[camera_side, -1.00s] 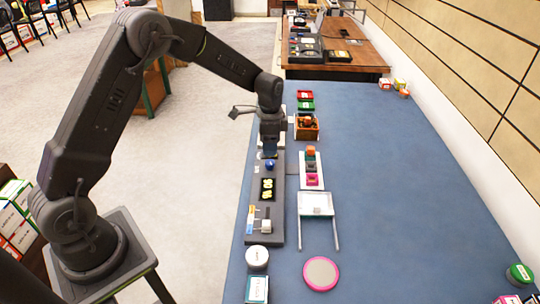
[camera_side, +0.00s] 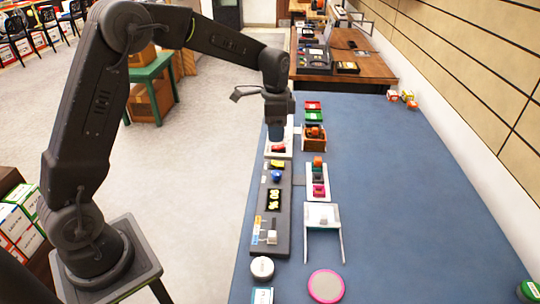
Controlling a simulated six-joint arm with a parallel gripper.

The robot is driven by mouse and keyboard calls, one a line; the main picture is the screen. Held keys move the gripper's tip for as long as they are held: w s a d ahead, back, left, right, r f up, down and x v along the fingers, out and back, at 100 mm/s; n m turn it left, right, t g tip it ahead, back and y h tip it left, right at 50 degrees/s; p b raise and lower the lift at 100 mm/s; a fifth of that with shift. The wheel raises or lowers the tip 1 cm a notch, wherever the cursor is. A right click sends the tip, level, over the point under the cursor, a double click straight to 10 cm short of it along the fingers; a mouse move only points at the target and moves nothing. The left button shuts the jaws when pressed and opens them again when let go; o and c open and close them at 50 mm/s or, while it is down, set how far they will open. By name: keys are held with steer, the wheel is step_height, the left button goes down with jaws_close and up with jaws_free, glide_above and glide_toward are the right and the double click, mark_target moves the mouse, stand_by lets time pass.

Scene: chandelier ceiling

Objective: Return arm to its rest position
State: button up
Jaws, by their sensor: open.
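My gripper (camera_side: 277,128) points down over the far left part of the blue table (camera_side: 410,190). It is above a white tray (camera_side: 289,149) with a small red item (camera_side: 278,149) on it. The jaws are small and partly hidden, and I see nothing held in them. My arm reaches across from its stand at the left, bent at the elbow.
A dark panel (camera_side: 284,240) with a blue knob (camera_side: 276,176) lies nearer. To the right are a wooden box (camera_side: 314,143), a white tray with coloured blocks (camera_side: 318,180) and a white stand (camera_side: 323,216). A pink-rimmed disc (camera_side: 326,286) lies in front. The table's right side is mostly clear.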

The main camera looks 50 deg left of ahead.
steer(key=s+d+r+n+t, duration=0.3)
steer(key=s+d+r+n, duration=0.1)
steer(key=s+r, duration=0.8)
steer(key=s+d+n+t, duration=0.1)
steer(key=s+n, duration=0.1)
steer(key=s, duration=0.6)
steer(key=s+d+f+n+t, duration=0.1)
steer(key=s+n, duration=0.1)
steer(key=s, duration=0.5)
steer(key=shift+s+d+f, duration=0.25)
steer(key=shift+s+d, duration=0.1)
steer(key=shift+s, duration=0.05)
